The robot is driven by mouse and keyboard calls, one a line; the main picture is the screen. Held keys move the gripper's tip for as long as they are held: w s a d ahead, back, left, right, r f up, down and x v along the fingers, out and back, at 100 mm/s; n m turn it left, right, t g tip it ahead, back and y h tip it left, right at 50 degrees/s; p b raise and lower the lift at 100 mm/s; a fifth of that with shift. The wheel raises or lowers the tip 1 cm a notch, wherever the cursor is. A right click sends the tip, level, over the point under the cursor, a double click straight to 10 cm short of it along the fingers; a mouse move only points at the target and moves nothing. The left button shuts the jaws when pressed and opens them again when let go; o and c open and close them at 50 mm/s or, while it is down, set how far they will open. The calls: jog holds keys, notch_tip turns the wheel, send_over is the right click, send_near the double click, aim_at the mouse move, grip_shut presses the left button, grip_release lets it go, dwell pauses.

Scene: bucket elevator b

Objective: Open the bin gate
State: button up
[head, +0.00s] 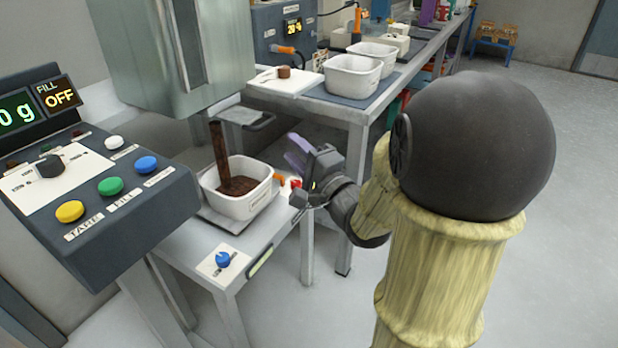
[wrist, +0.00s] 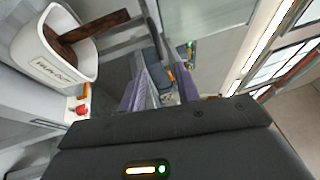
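A large grey metal bin or housing (head: 135,45) hangs at the upper left in the head view. I cannot make out a bin gate for certain. A white tub (head: 250,203) stands below it with dark brown material and a brown column rising from it; the tub also shows at the upper left of the wrist view (wrist: 78,68). My gripper (head: 298,152) is right of the tub, apart from it. In the wrist view its two purple fingers (wrist: 160,95) are spread, with nothing seen between them. An orange part and a red knob (wrist: 81,110) sit beside the tub.
A control panel with yellow, green and blue buttons (head: 110,187) is at the left; its display reads FILL OFF. A blue knob (head: 223,258) is on the stand's front. A bench with white tubs (head: 352,76) runs behind. Open floor lies at the right.

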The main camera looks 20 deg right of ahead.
jog(key=b+v, duration=0.4)
jog(key=shift+s, duration=0.1)
dwell(0.6)
